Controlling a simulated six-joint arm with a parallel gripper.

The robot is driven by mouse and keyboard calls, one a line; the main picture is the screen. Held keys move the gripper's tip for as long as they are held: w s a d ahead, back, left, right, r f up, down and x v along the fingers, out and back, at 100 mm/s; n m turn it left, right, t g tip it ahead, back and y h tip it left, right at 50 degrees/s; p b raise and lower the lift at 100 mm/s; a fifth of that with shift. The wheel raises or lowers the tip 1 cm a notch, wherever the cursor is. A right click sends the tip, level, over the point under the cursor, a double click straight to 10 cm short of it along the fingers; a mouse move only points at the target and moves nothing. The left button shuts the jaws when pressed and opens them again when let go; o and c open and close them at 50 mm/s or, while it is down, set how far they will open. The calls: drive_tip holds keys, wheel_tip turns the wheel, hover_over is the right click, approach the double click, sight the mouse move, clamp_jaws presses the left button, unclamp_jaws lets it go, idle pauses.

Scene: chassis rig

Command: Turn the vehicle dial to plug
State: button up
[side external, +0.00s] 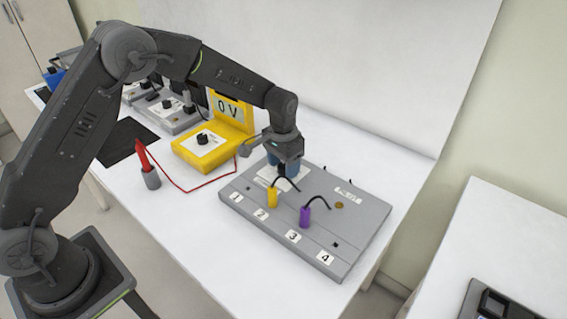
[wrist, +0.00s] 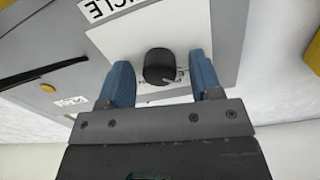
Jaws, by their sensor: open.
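The vehicle dial (wrist: 160,67) is a round black knob on a white plate (wrist: 125,38) whose label is cut off to "ICLE" in the wrist view. My gripper (wrist: 160,62) is open, with one blue finger on each side of the knob and a gap on both sides. The marks around the dial are partly hidden and too small to read. In the side view my gripper (side external: 283,168) points down over the back left of the grey chassis panel (side external: 350,255), hiding the dial there.
Yellow (side external: 272,197) and purple (side external: 305,217) plugs with black leads stand on the panel near labels 1 to 4. A yellow meter (side external: 205,150) reading 0 V and a red probe (side external: 142,153) in a holder stand to the left, with a red lead running near the panel.

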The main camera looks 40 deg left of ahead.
drive_tip(key=shift+c, duration=0.2)
drive_tip(key=c, duration=0.9)
drive_tip(key=shift+m, duration=0.3)
drive_tip(key=m, duration=0.3)
drive_tip(key=shift+m, duration=2.6)
drive_tip(key=o, duration=0.9)
